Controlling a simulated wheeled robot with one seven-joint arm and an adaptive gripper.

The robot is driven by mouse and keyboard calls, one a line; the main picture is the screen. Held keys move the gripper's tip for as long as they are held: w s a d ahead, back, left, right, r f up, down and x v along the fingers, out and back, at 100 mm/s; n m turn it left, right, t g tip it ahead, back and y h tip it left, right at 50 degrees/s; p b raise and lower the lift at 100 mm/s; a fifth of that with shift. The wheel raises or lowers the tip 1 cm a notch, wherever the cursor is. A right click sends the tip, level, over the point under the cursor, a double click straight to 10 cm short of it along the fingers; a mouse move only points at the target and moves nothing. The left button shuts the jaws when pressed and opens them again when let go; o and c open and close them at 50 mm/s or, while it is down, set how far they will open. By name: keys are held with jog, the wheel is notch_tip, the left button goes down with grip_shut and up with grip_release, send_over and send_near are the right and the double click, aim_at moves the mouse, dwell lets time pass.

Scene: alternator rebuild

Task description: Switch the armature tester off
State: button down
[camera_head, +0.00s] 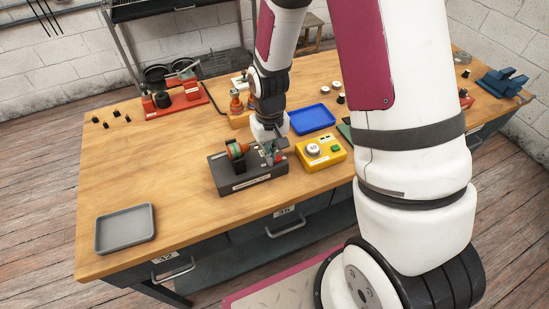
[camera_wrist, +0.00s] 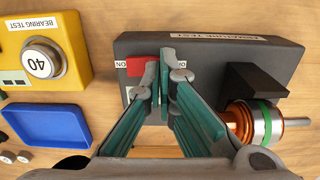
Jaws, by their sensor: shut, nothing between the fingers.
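The armature tester (camera_head: 225,180) is a dark grey box near the front edge of the bench, and it also shows in the wrist view (camera_wrist: 225,52). An armature (camera_wrist: 258,122) with copper, green and steel parts rests at one end beside a black block. A red switch (camera_wrist: 138,67) lies on the tester's top face, with white lettering at its sides. My gripper (camera_wrist: 165,62) is shut and empty, its fingertips over or against the switch's right part. They hide that part and some lettering, so I cannot tell contact or the switch's position. My gripper also shows over the tester in the head view (camera_head: 273,155).
A yellow bearing tester (camera_head: 322,160) with a round dial stands close to the right of the armature tester. A blue tray (camera_head: 311,119) lies behind it. A grey tray (camera_head: 125,228) lies at front left. A red stand (camera_head: 180,106) stands at back left. The left-middle bench is clear.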

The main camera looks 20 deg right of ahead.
jog(key=shift+f, duration=0.15)
jog(key=shift+r+p, duration=1.4)
jog(key=shift+r, duration=2.15)
jog(key=shift+r, duration=0.15)
jog(key=s+r+t+b, duration=0.1)
jog(key=s+r+t, duration=0.3)
jog(key=r, duration=1.3)
jog(key=s+r, duration=0.4)
jog(key=s, duration=0.3)
jog(key=s+r+t+b, duration=0.1)
jog(key=s+r, duration=0.3)
jog(key=s, duration=0.3)
jog(key=shift+r+t, duration=0.3)
jog(key=shift+r, duration=0.1)
